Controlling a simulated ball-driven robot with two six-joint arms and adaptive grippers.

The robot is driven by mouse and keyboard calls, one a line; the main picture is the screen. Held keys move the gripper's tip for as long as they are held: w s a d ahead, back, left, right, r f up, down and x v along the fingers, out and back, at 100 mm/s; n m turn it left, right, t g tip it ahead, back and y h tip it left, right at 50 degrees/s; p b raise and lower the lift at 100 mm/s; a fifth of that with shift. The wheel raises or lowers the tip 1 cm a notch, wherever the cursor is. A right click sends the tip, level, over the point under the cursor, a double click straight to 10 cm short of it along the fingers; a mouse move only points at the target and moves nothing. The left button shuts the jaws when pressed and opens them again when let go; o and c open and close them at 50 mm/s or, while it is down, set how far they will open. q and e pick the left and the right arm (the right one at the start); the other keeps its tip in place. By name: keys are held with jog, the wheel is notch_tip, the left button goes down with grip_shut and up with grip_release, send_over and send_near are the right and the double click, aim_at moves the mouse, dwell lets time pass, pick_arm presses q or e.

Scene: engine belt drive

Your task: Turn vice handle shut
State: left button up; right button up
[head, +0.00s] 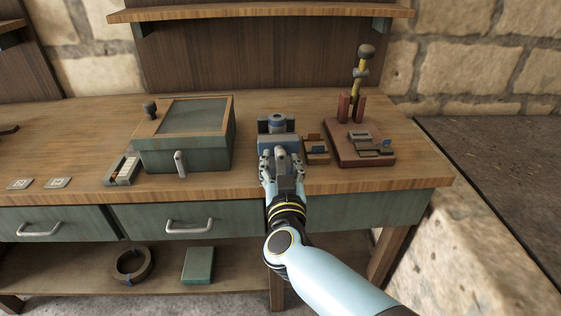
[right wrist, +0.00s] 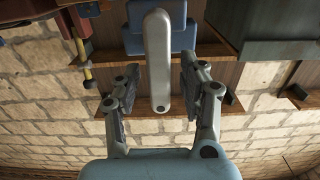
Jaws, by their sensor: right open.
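A blue vice (head: 278,125) stands on the bench near its front edge. My right gripper (head: 282,158) is directly in front of the vice in the head view and covers its lower front. In the right wrist view the vice (right wrist: 183,42) is at the top, behind a long pale grey handle (right wrist: 157,62). My right gripper (right wrist: 160,75) is open, with one finger on each side of the handle. Gaps show between the fingers and the handle. My left gripper is not in view.
A green box with a framed lid (head: 183,155) stands left of the vice. A small wooden holder (head: 316,151) is close on its right, then a reddish-brown board with a yellow lever (head: 357,85). Drawers with pulls (head: 190,227) lie below the bench top (head: 75,140).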

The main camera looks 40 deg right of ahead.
jog(key=shift+c, duration=1.4)
grip_shut()
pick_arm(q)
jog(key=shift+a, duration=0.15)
